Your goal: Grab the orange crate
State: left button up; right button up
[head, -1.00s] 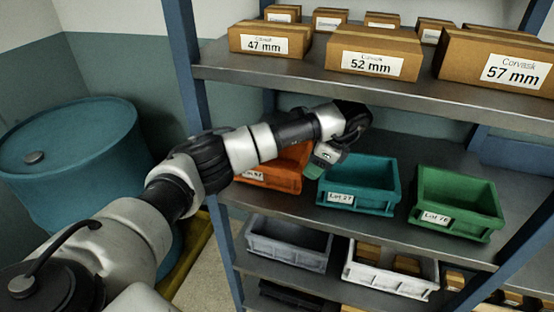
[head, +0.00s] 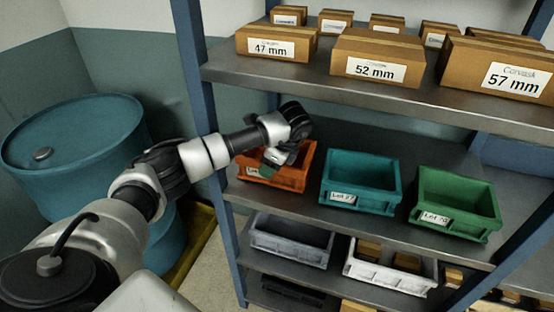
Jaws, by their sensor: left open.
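The orange crate (head: 291,178) stands on the middle shelf of the rack, at the left end of a row of crates. Its left and back parts are hidden behind my left arm and gripper. My left gripper (head: 270,166) is open and over the left part of the crate, pointing down. I cannot tell whether it touches the crate wall. My right gripper is not in view.
A teal crate (head: 361,203) and a green crate (head: 455,226) stand to the right on the same shelf. Cardboard boxes (head: 377,67) line the shelf above. Grey (head: 290,257) and white crates (head: 391,288) are below. A blue drum (head: 70,190) stands left.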

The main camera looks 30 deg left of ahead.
pick_arm(q)
jog(key=shift+a+f, duration=0.15)
jog(key=shift+f, duration=0.3)
grip_shut()
jog(key=shift+r, duration=0.1)
